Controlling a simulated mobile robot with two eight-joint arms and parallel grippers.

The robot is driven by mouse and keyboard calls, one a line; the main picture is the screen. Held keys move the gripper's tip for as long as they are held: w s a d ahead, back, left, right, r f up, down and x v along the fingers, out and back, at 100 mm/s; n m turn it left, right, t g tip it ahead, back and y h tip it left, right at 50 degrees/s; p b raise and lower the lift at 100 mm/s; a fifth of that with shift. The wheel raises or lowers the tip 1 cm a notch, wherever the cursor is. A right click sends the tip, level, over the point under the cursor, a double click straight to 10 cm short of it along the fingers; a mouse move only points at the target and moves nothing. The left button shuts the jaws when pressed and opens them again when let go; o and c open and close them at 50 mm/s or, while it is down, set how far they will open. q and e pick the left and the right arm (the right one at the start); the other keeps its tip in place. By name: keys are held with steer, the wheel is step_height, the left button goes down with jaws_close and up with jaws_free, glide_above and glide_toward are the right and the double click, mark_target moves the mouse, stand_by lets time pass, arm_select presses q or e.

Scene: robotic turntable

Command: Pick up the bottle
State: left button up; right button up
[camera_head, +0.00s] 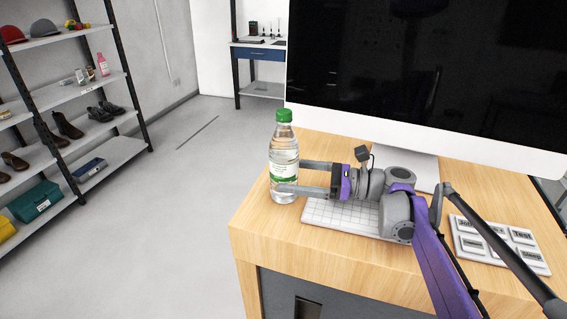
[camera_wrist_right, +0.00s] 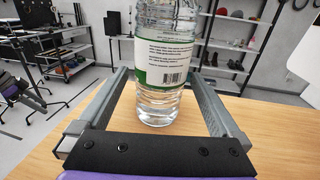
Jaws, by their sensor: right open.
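A clear water bottle with a green cap and a white-green label (camera_head: 284,150) stands upright near the left end of the wooden desk. My right gripper (camera_head: 287,176) reaches in from the right, its two fingers open on either side of the lower part of the bottle. In the right wrist view the bottle (camera_wrist_right: 162,75) stands between the spread fingers, with a gap visible on both sides near its base. The bottle's top is cut off in that view. My left gripper is not in view.
A white keyboard (camera_head: 343,216) lies under my right arm. A large monitor (camera_head: 430,70) stands behind it. A block of labelled keys (camera_head: 497,243) lies to the right. The desk's left edge (camera_head: 240,215) is close to the bottle. Shelves (camera_head: 60,92) stand at the far left.

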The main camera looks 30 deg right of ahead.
mark_target(272, 174)
steer(key=x, duration=0.5)
steer(key=shift+w+f+p, duration=0.1)
steer(key=shift+f+p, duration=0.1)
steer(key=shift+p, duration=0.2)
steer(key=shift+c, duration=0.3)
jaws_close()
